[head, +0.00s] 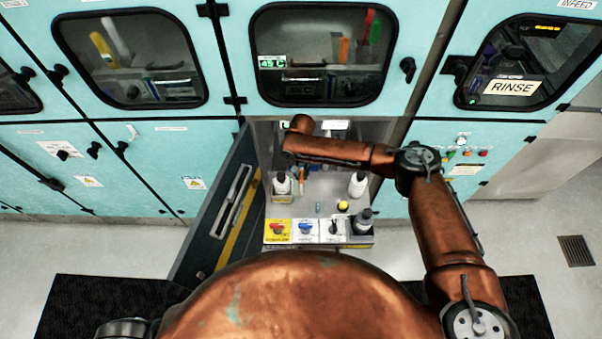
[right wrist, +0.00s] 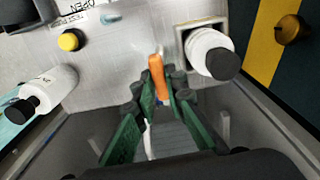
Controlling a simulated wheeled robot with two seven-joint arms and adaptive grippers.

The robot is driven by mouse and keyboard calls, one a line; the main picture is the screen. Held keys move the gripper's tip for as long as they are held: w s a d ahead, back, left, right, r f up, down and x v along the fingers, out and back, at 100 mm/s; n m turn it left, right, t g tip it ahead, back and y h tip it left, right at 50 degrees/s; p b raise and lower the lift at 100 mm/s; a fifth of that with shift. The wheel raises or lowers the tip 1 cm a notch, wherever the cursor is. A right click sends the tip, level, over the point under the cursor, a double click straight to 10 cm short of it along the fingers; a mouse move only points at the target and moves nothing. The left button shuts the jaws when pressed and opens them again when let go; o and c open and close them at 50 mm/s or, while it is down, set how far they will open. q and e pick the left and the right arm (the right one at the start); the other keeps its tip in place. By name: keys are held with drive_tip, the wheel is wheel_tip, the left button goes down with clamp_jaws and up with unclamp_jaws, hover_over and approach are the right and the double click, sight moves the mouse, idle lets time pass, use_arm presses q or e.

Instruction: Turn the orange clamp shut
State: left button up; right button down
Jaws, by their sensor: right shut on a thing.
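The orange clamp (right wrist: 157,76) stands as a narrow orange lever in the middle of the right wrist view. My right gripper (right wrist: 160,95) has its green fingers with dark pads closed around the lever, whose upper end sticks out past the fingertips. In the head view the clamp (head: 294,178) is a small orange mark inside the open cabinet, beside a white bottle. My right arm reaches over it from the right and hides most of the gripper. The clamp's base is hidden between the fingers. My left gripper is not in view.
The white bottle (right wrist: 207,50) stands close beside the gripper; another white bottle (right wrist: 50,88) is at left. A yellow-topped part (right wrist: 70,40) lies beyond. The open dark door (head: 222,205) bounds the cabinet's left.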

drive_tip(key=n+p, duration=0.1)
drive_tip(key=n, duration=0.2)
drive_tip(key=shift+n+p, duration=0.3)
drive_tip(key=shift+p, duration=0.1)
drive_tip(key=n+p, duration=0.1)
drive_tip(key=n, duration=0.3)
drive_tip(key=shift+n, duration=0.3)
drive_tip(key=n+p, duration=0.1)
drive_tip(key=n, duration=0.3)
drive_tip(key=shift+n, duration=0.3)
drive_tip(key=n, duration=0.4)
drive_tip(key=shift+n, duration=0.3)
drive_tip(key=c, duration=2)
unclamp_jaws()
drive_tip(key=shift+o, duration=0.2)
wheel_tip(320, 180, up, 12)
